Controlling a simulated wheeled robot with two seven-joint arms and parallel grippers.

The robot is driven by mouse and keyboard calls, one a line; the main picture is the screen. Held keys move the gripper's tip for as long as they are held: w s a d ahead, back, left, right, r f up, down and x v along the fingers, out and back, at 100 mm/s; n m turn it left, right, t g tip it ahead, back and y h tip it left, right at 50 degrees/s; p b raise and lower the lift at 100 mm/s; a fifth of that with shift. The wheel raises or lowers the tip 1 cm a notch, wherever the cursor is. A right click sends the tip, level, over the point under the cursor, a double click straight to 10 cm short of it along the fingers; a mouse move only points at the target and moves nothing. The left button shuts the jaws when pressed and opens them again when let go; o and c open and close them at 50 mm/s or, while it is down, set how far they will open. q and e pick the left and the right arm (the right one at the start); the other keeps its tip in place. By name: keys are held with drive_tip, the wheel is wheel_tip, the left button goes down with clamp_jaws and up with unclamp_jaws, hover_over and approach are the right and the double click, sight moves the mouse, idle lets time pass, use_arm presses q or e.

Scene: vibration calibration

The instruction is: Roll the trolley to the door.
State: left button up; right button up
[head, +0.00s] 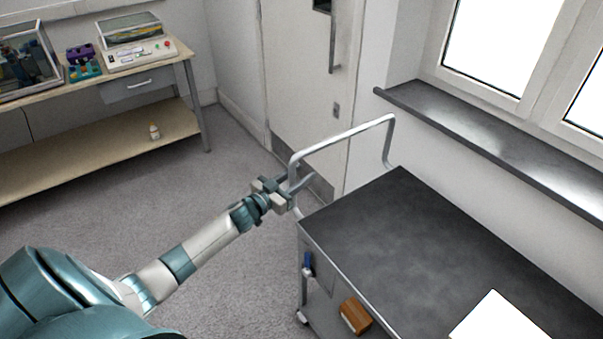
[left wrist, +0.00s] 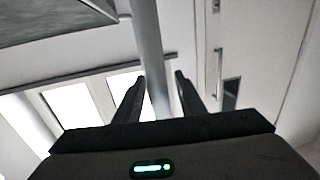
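The trolley (head: 400,225) has a dark flat top and a bent metal push handle (head: 345,137) at its far end. The door (head: 290,70), pale with a long vertical pull, is behind that end. My left gripper (head: 299,184) is at the left upright of the handle. In the left wrist view the handle tube (left wrist: 147,45) passes between the two fingers of my left gripper (left wrist: 160,85). The fingers are apart, with a gap showing between the tube and the right finger. My right gripper is out of view.
A white sheet or block (head: 498,322) lies on the trolley top. A brown box (head: 355,316) sits lower on the trolley. A window sill (head: 480,140) runs along the right wall. A bench (head: 150,80) with equipment stands at the left. The grey floor (head: 150,200) between is clear.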

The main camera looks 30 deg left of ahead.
use_arm(q)
drive_tip(key=shift+w+d, duration=0.1)
drive_tip(key=shift+w, duration=0.15)
clamp_jaws()
